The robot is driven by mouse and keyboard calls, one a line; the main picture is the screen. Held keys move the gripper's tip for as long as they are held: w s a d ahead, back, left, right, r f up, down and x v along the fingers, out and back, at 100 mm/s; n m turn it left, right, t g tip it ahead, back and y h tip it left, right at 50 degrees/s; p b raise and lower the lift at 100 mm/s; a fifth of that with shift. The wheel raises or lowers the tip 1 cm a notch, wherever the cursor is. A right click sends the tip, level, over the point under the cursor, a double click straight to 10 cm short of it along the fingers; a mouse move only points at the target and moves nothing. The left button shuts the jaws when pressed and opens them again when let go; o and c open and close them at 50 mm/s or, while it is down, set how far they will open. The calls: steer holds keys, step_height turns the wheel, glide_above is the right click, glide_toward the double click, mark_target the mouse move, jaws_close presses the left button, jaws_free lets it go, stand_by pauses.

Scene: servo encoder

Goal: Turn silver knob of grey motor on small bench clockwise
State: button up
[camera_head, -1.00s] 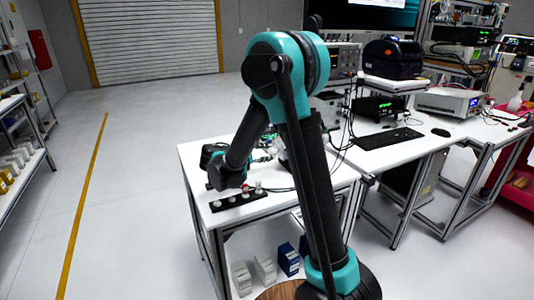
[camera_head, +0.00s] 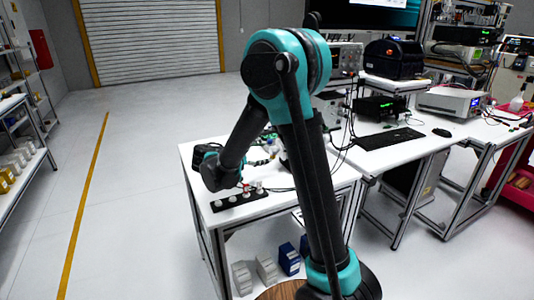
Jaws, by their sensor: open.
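The small bench (camera_head: 290,184) is a white-topped table in the middle of the view. A black strip (camera_head: 238,200) lies near its front left edge, with several small pale silver or white knobbed parts on it and a spot of red near one. At this size I cannot tell which part is the grey motor or its silver knob. My arm reaches down over the bench's left part, with its wrist behind and left of the strip. The fingers of my gripper are hidden behind the wrist, so their distance from the knobs cannot be judged.
Cables and small green parts lie at the bench's back, partly behind my arm. Blue (camera_head: 289,259) and grey boxes stand on its lower shelf. A longer desk with a keyboard (camera_head: 387,138) and instruments adjoins on the right. The floor to the left is clear up to the shelving.

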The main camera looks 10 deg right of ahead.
steer(key=v, duration=0.9)
